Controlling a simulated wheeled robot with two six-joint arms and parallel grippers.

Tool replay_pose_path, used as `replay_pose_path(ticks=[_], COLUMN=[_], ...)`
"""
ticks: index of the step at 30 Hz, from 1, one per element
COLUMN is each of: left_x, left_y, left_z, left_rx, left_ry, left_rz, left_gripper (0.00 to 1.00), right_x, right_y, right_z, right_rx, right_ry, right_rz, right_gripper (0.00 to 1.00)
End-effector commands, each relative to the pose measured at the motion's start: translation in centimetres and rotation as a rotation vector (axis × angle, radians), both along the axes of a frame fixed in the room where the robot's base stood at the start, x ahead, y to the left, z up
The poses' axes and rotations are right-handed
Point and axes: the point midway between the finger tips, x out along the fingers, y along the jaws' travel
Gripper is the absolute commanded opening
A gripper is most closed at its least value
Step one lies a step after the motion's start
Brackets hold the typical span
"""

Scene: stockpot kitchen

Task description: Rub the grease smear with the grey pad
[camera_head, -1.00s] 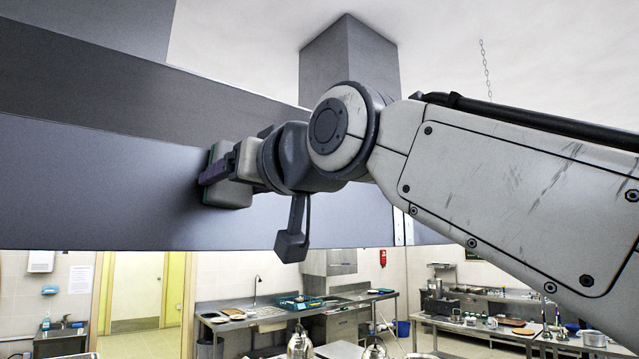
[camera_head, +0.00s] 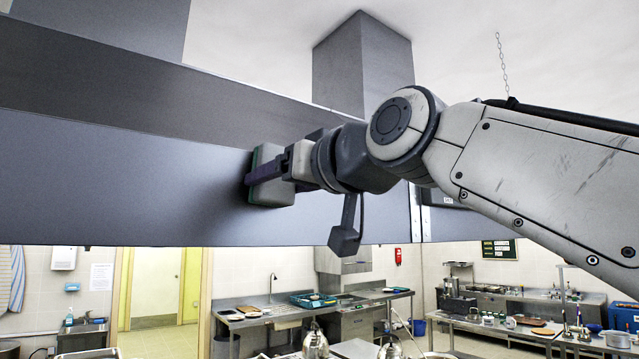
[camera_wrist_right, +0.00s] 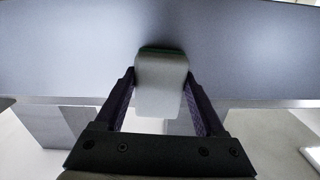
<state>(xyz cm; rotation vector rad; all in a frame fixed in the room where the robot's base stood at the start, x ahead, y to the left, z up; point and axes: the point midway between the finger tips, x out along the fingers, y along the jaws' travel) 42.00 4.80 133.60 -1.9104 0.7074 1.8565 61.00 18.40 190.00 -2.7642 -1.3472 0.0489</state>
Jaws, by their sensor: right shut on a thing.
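The grey pad (camera_head: 270,193) is a light grey block with a green face. Its green side is turned to the grey metal hood panel (camera_head: 120,175) and appears to be against it. My right gripper (camera_head: 262,172) is shut on the pad. The right wrist view also shows the pad (camera_wrist_right: 160,88) between the two dark fingers, its green edge at the panel. I see no grease smear on the bare panel; whether some lies behind the pad or arm is hidden. My left gripper is not in view.
A square duct (camera_head: 362,65) rises from the hood to the ceiling. The hood's lower edge runs above the kitchen. Below and behind are a steel sink counter (camera_head: 260,318), metal pots (camera_head: 315,342) and an open doorway (camera_head: 155,290). The panel left of the pad is clear.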

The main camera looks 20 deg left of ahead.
Motion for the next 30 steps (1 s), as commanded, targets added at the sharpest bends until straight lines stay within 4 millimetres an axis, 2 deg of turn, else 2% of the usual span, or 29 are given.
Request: replay_pose_path(ticks=[15, 30], left_x=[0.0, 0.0], left_y=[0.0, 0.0], left_z=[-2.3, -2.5], left_rx=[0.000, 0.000], left_ry=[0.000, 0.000], left_rz=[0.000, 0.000], left_gripper=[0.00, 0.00], right_x=[-3.2, -3.7], right_y=[-4.0, -4.7], right_z=[0.0, 0.1], right_rx=[0.002, 0.003], right_ry=[-0.002, -0.002], right_rz=[0.000, 0.000], right_gripper=[0.27, 0.27])
